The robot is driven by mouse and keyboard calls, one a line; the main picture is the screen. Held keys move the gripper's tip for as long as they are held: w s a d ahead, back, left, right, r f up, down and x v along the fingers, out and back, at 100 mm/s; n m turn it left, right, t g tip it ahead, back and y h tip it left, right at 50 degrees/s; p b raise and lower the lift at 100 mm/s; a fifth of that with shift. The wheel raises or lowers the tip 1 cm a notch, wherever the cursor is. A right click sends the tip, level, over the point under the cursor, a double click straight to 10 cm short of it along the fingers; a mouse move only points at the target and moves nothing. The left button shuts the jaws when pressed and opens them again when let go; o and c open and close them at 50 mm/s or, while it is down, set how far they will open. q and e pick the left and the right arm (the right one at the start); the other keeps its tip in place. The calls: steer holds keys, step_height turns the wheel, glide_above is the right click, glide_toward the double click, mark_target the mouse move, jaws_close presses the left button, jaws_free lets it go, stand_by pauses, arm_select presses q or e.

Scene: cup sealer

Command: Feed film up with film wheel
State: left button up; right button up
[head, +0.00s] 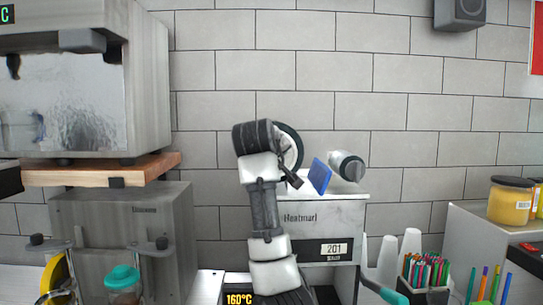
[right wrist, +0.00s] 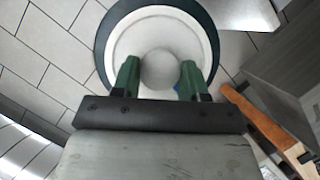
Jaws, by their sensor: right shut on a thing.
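The film wheel (right wrist: 133,40) fills the upper middle of the right wrist view as a white disc with a dark green rim and a round grey knob at its centre. My right gripper (right wrist: 158,70) is shut on this knob, with one green finger on each side of it. In the head view the wheel (head: 296,145) shows only in part behind my right arm, on top of the white sealer (head: 347,217). The gripper's fingers are hidden there. A pale roll (head: 346,166) and a blue plate (head: 319,176) sit at the sealer's upper right. My left gripper is out of view.
A steel machine (head: 145,80) on a wooden board (head: 100,172) stands left, above a grey dispenser (head: 170,225). White cups (head: 388,258) and a pen holder (head: 425,296) are at lower right. A yellow jar (head: 509,204) stands on the right counter.

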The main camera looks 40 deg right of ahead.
steer(key=shift+s+d+f+m+t+y+b, duration=0.15)
steer(key=shift+m+t+y+b, duration=0.15)
steer(key=shift+m+t+y, duration=0.95)
steer(key=shift+w+f+m+t+y+b, duration=0.15)
steer(key=shift+m+y+b, duration=0.3)
steer(key=shift+m, duration=1.5)
steer(key=shift+s+d+f+m+t+y+b, duration=0.1)
steer(key=shift+m+t+y+b, duration=0.1)
steer(key=shift+m+t+y, duration=1.05)
steer(key=shift+m+g, duration=0.35)
steer(key=shift+m, duration=0.2)
steer(key=o, duration=1.3)
steer(key=shift+r+h, duration=0.1)
steer(key=shift+h, duration=0.15)
steer(key=shift+r, duration=0.1)
steer(key=shift+s, duration=0.1)
